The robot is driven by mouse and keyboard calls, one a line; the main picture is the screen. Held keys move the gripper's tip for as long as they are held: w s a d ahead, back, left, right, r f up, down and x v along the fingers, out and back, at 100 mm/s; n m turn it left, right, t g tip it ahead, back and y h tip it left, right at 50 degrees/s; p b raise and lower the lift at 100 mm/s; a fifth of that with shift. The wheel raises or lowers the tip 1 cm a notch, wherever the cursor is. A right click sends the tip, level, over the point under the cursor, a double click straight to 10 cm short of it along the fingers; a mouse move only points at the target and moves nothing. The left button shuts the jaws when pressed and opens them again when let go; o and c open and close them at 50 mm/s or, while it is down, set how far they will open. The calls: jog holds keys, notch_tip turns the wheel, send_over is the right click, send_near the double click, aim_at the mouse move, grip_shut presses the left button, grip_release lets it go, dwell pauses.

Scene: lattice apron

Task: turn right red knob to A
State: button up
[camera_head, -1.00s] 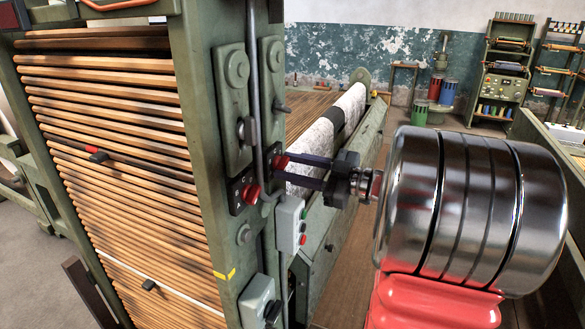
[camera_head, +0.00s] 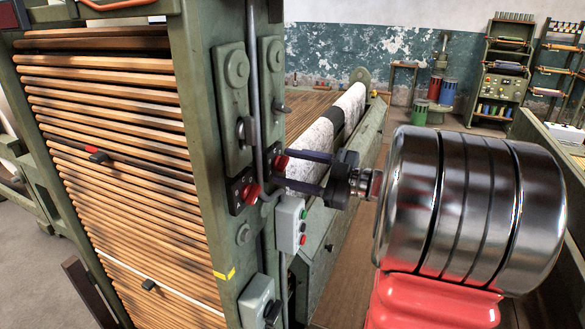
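The right red knob (camera_head: 280,162) sits on a dark plate on the green machine post. A second red knob (camera_head: 251,192) is lower and to its left on its own dark plate. My gripper (camera_head: 287,168) reaches in from the right, its two dark fingers pointing at the right knob. One fingertip is just above and right of the knob, the other below it. The gap between the fingers looks wider than the knob, and I see no clear contact. Letter marks around the knob are too small to read.
A grey box with buttons (camera_head: 290,225) hangs just below my fingers. A grey pipe (camera_head: 253,90) runs down the post, with levers (camera_head: 281,108) above the knobs. Wooden slats (camera_head: 120,130) fill the machine's left side. A white roll (camera_head: 315,145) lies behind.

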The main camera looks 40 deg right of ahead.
jog(key=shift+s+r, duration=0.1)
jog(key=v, duration=1.3)
jog(key=shift+s+d, duration=0.2)
jog(key=shift+d, duration=0.05)
dwell(0.4)
jog(key=w+a+f+m+g, duration=0.1)
jog(key=a+f+m+g, duration=0.2)
jog(key=a, duration=0.5)
jog(key=w+a+f+g, duration=0.15)
jog(key=a+g, duration=0.25)
jog(key=a, duration=0.5)
jog(key=s+a+f+m+g+h, duration=0.1)
jog(key=s+a+f+m+h, duration=0.2)
jog(key=a, duration=0.3)
jog(key=s+a+f+m+g+h, duration=0.2)
jog(key=s+a+f+m+h, duration=0.1)
jog(key=s+a+m+h, duration=0.3)
jog(key=shift+s+a+f, duration=0.3)
jog(key=shift+a, duration=0.4)
